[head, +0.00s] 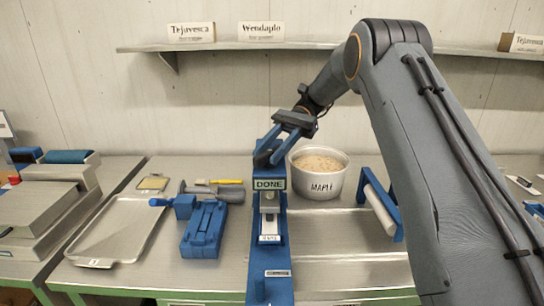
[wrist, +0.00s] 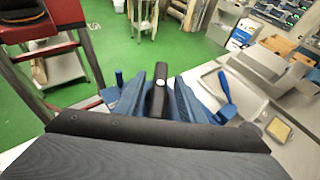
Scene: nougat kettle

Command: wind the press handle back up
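The blue press (head: 270,250) stands at the middle of the bench, with a small sign on it reading DONE (head: 269,184). My gripper (head: 268,157) is at the top of the press, just above the sign. In the wrist view the black press handle (wrist: 159,92), with a pale dot on it, lies between the two blue fingers of my gripper. The fingers look shut on it. In the head view the fingers and the press top hide the handle. A white piece with a label (head: 270,239) sits in the press below the sign.
A blue clamp-like tool (head: 204,228) and a metal tray (head: 112,240) lie to the left.

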